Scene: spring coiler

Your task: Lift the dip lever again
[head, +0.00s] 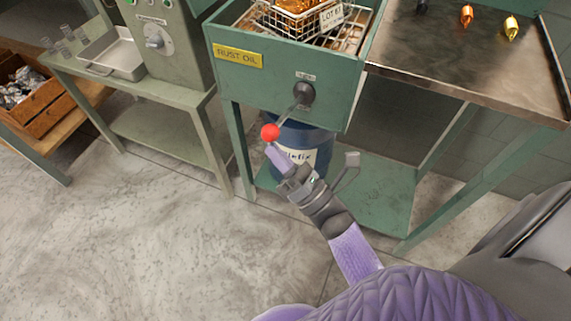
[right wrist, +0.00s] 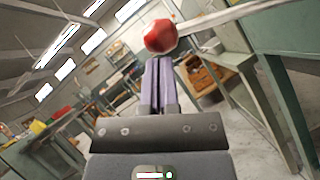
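The dip lever (head: 287,112) is a thin grey rod with a red ball knob (head: 270,131). It runs down and to the left from a dark round hub (head: 304,94) on the front of the green rust oil tank (head: 238,83). My right gripper (head: 272,149) is just below the knob, its purple fingers pointing up at it. In the right wrist view the fingers (right wrist: 157,62) lie together, with the red knob (right wrist: 160,36) at their tips, not between them. I cannot tell whether they touch it. My left gripper is not in view.
A wire basket (head: 335,35) with copper-coloured parts sits at the tank top. A blue drum (head: 312,142) stands under the tank, behind my right gripper. A metal-topped bench (head: 470,75) adjoins at the right. A machine (head: 160,50) and steel tray (head: 118,55) are at the left.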

